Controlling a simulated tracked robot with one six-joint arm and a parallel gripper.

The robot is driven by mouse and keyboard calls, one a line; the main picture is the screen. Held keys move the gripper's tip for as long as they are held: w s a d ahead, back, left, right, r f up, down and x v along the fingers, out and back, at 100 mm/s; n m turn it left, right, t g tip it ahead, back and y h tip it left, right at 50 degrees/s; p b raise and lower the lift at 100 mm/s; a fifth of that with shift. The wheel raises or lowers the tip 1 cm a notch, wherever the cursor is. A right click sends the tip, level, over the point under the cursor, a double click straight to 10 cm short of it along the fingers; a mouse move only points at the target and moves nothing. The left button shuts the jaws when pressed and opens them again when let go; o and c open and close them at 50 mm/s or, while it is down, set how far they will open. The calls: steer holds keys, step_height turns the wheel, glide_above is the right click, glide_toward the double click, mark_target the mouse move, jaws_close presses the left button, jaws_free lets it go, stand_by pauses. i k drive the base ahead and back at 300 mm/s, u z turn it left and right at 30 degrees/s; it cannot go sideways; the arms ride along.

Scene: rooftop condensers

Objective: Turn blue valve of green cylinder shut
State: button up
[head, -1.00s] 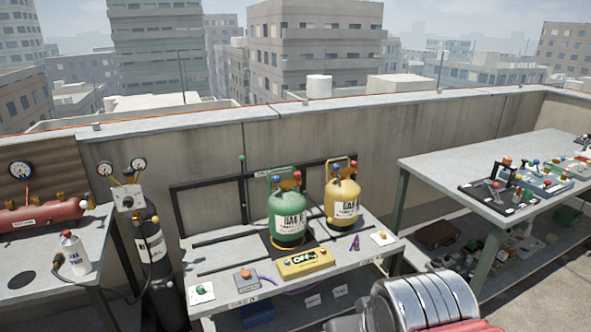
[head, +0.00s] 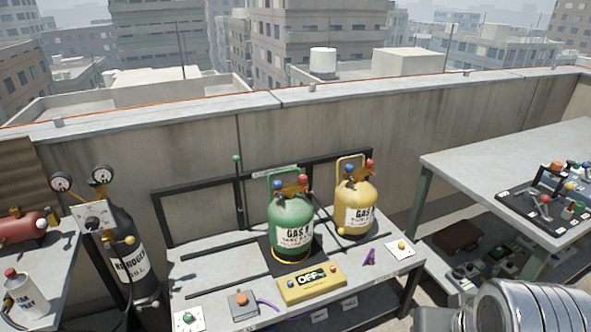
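The green cylinder (head: 290,225) stands upright on the middle grey bench, with a white label on its front. Its blue valve (head: 279,187) is at the top left, beside a red valve (head: 304,179) at the top right. How far the blue valve is turned cannot be told. My arm shows as a silver, ribbed round part at the bottom right, well apart from the cylinder. My gripper's fingers are not in view.
A yellow cylinder (head: 355,207) stands close to the right of the green one. A yellow box reading OFF (head: 312,284) lies in front. A dark nitrogen cylinder (head: 131,255) stands left of the bench (head: 210,268). A second table (head: 480,160) is at the right.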

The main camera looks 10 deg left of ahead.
mark_target(277, 185)
steer(key=u, duration=0.05)
steer(key=i, duration=0.8)
steer(key=u, duration=0.55)
steer(key=i, duration=0.75)
steer(key=u, duration=0.5)
